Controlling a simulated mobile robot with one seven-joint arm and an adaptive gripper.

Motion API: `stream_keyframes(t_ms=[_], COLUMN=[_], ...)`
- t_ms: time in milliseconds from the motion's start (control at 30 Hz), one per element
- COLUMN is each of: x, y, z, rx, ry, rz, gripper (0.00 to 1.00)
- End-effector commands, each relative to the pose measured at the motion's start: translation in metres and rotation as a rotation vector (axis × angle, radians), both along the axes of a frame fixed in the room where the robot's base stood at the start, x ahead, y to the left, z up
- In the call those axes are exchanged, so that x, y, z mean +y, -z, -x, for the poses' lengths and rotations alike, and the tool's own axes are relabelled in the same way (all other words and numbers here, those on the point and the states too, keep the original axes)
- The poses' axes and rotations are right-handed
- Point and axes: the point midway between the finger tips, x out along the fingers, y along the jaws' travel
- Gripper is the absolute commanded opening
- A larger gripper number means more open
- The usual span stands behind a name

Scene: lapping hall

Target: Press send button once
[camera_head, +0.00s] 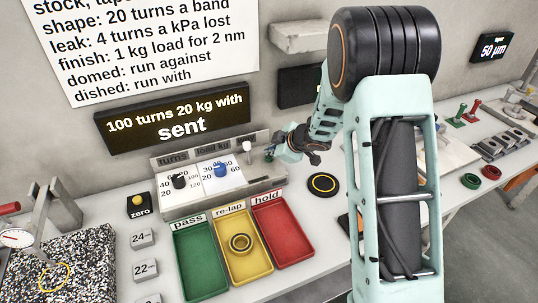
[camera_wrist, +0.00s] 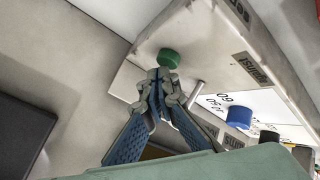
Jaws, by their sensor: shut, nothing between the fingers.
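The green send button (camera_wrist: 168,58) stands out from the sloped face of the control panel (camera_head: 222,205) in the wrist view. In the head view the button is mostly hidden by my gripper (camera_head: 274,153) at the panel's right end. My gripper's fingertips (camera_wrist: 160,76) are together and empty, right at the button's near edge in the wrist view. I cannot tell whether they touch it or how far it is pushed in. The display (camera_head: 175,117) above the panel reads "100 turns 20 kg with sent".
The panel also has a black knob (camera_head: 179,181), a blue knob (camera_head: 221,170) and a small white-topped lever (camera_head: 248,148). Green (camera_head: 201,262), yellow (camera_head: 232,277) and red (camera_head: 281,233) trays lie in front. A yellow zero button (camera_head: 137,201) stands to the left.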

Motion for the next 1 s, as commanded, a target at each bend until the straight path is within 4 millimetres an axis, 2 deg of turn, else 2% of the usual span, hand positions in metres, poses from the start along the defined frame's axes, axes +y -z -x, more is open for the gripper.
stream_keyframes(t_ms=[100, 567, 1000], x=[0.0, 0.0, 0.0], y=[-0.009, -0.013, -0.054], z=[0.0, 0.0, 0.0], rx=[0.0, -0.001, 0.0], ry=[0.001, 0.0, -0.001], rz=[-0.001, -0.001, -0.001], gripper=[0.0, 0.0, 0.0])
